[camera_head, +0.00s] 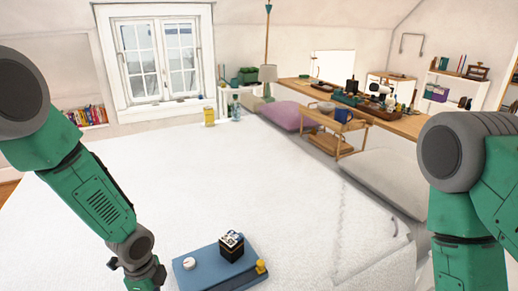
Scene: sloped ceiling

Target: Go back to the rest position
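My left arm comes in from the left and reaches down to the bottom edge. Its wrist shows just left of a blue tray or book, but its fingers are below the picture. My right arm stands at the right edge and runs out of the bottom of the picture, so its gripper is not visible. The blue slab (207,277) lies on the white surface at the bottom centre. On it are a dark cube with a patterned top (231,246), a small white round item (189,263) and a small yellow item (261,267).
A broad white surface (230,180) fills the middle and is mostly clear. A yellow item (209,116) and a bottle (236,108) stand at its far edge. Behind are a window (160,62), a lamp (267,76), a wooden cart (332,133) and a long cluttered desk (408,124).

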